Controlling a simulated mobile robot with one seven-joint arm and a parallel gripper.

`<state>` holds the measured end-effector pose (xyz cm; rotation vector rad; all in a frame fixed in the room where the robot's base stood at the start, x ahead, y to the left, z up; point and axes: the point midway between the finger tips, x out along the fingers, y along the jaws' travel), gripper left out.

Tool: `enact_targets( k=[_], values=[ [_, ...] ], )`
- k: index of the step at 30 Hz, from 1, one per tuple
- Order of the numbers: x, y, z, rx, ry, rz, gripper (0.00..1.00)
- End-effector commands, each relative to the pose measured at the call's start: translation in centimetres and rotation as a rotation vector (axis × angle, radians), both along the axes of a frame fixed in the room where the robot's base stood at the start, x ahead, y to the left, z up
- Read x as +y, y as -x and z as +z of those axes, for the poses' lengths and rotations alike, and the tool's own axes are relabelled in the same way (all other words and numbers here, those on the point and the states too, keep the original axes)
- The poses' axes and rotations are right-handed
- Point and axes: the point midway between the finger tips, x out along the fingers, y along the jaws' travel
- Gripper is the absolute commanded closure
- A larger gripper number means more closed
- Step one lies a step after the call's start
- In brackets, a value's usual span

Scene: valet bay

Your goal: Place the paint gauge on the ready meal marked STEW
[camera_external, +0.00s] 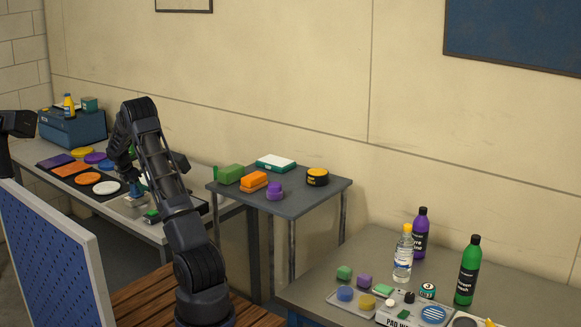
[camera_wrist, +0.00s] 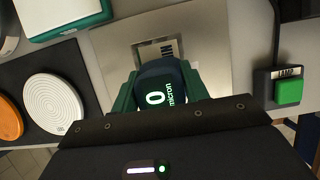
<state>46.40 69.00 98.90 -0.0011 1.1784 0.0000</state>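My gripper (camera_wrist: 160,90) is shut on the paint gauge (camera_wrist: 163,97), a dark device whose lit screen reads "0 micron". Green finger parts sit on both sides of it. In the external view my gripper is low over the left table, with the gauge (camera_external: 139,187) small beneath it. Below the gauge in the wrist view is a pale grey surface (camera_wrist: 215,45) with a framed label (camera_wrist: 145,52), upside down and partly hidden. I cannot read STEW on it, and cannot tell whether the gauge touches it. A white and green box (camera_wrist: 70,15) is at the upper left.
In the wrist view, white (camera_wrist: 53,104) and orange (camera_wrist: 8,118) discs lie on a dark mat, left. A green-topped block (camera_wrist: 288,91) with a small label is at right. In the external view, the middle table (camera_external: 310,197) holds coloured items; bottles stand on the right table (camera_external: 535,300).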

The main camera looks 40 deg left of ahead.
Motion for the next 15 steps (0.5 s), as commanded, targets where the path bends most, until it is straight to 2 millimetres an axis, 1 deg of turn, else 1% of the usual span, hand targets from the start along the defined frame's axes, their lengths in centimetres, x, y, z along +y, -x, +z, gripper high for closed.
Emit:
enact_targets(
  k=[1,2,3,11,15],
  values=[
    [0.01,0.00,0.04,0.000,0.000,0.000,0.45],
    [0.01,0.00,0.05,0.000,0.000,0.000,0.39],
    [0.01,0.00,0.05,0.000,0.000,0.000,0.36],
    [0.02,0.01,0.12,0.000,-0.001,0.000,0.36],
    [0.05,0.24,0.94,0.000,-0.003,0.000,0.36]
  ],
)
